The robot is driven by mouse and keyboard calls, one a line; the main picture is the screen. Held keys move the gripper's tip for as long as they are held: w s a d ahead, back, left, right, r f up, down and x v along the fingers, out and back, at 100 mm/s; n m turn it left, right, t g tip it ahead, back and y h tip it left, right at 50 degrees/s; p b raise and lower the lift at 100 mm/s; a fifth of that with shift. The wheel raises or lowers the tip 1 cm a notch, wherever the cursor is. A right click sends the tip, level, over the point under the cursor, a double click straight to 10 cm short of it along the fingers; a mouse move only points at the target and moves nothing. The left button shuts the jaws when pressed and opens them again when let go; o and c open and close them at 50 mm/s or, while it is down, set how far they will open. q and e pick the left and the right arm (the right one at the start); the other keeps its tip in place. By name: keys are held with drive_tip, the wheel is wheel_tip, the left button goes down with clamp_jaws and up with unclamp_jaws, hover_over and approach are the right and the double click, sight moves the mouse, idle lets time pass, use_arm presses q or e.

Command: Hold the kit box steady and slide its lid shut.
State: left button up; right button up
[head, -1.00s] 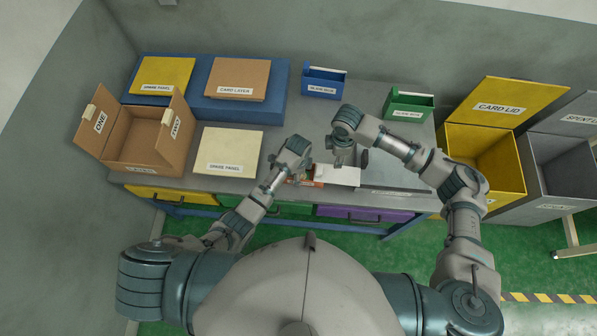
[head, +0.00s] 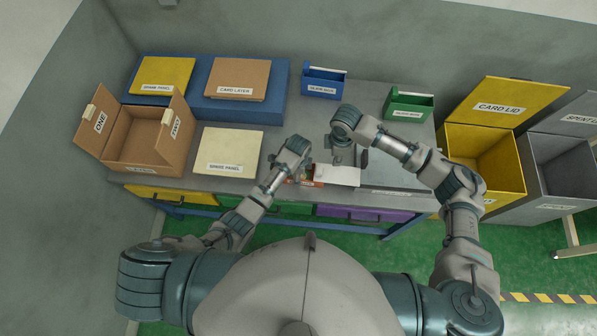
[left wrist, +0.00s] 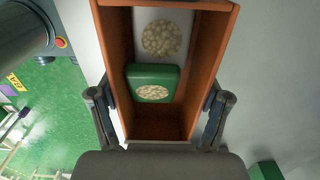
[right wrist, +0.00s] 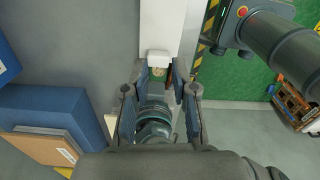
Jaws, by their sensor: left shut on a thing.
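The orange-brown kit box (left wrist: 214,60) is open on top in the left wrist view. Inside are a green packet (left wrist: 153,73) and a pale one (left wrist: 164,17), each with a round patch of beige bits. My left gripper (left wrist: 160,108) is shut on the box, one finger against each long side. In the head view my left gripper (head: 298,176) covers much of the box (head: 312,183). The white lid (head: 337,176) lies to its right; its raised white tab (right wrist: 159,57) shows in the right wrist view. My right gripper (right wrist: 157,88) is open, the tab just beyond its fingertips.
An open cardboard box (head: 142,140) and a cream panel (head: 228,150) are on the bench to the left. Blue (head: 323,83) and green (head: 408,104) bins stand at the back. A grey plate (head: 395,172) lies to the lid's right.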

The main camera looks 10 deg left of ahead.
sight(327, 173)
drive_tip(key=shift+s+a+f+m, duration=0.1)
drive_tip(key=shift+a+f+m, duration=0.3)
drive_tip(key=shift+a, duration=0.25)
clamp_jaws()
drive_tip(key=shift+a+f, duration=0.2)
drive_tip(key=shift+f, duration=4.6)
drive_tip(key=shift+a, duration=0.1)
